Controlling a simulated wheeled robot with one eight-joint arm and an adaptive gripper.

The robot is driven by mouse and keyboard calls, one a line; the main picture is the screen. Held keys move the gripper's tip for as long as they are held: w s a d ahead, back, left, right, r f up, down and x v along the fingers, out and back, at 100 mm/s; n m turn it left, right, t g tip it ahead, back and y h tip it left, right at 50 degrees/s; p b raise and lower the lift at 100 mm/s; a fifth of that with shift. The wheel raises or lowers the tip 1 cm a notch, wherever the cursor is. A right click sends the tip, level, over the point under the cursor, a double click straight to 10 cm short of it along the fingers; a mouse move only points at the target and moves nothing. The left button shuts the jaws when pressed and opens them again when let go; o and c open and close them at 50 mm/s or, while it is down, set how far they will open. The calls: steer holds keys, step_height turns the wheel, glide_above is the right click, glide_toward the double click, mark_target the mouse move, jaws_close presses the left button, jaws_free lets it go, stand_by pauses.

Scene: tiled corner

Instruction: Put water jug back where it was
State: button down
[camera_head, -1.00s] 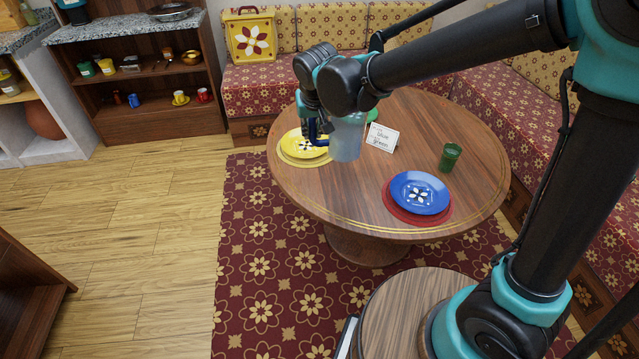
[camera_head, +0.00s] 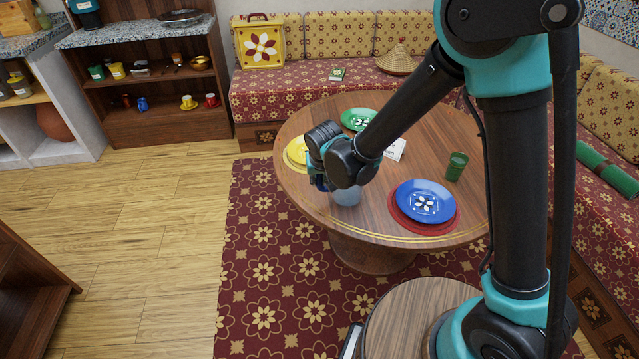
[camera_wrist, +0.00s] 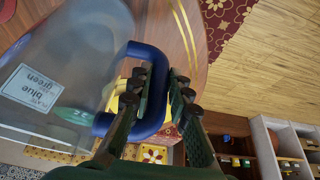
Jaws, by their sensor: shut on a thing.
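The water jug (camera_head: 346,196) is a clear, bluish vessel. It shows at the near left part of the round table (camera_head: 385,226), partly hidden behind my wrist. I cannot tell whether its base touches the table. In the wrist view the jug's clear body (camera_wrist: 85,35) fills the left side, and its blue handle (camera_wrist: 148,51) lies between my fingers. My gripper (camera_wrist: 160,84) is shut on that handle. In the head view my gripper (camera_head: 318,182) is mostly hidden by the wrist, at the jug's left.
On the table are a yellow plate (camera_head: 297,153), a green plate (camera_head: 358,118), a blue plate (camera_head: 425,199), a green cup (camera_head: 456,167) and a white card (camera_head: 397,149). A shelf unit (camera_head: 160,128) with small cups stands at the back left.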

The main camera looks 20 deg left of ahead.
steer(key=shift+f, duration=0.75)
steer(key=c, duration=1.4)
jaws_free()
steer(key=shift+f, duration=0.1)
steer(key=v, duration=1.2)
steer(key=shift+d, duration=0.1)
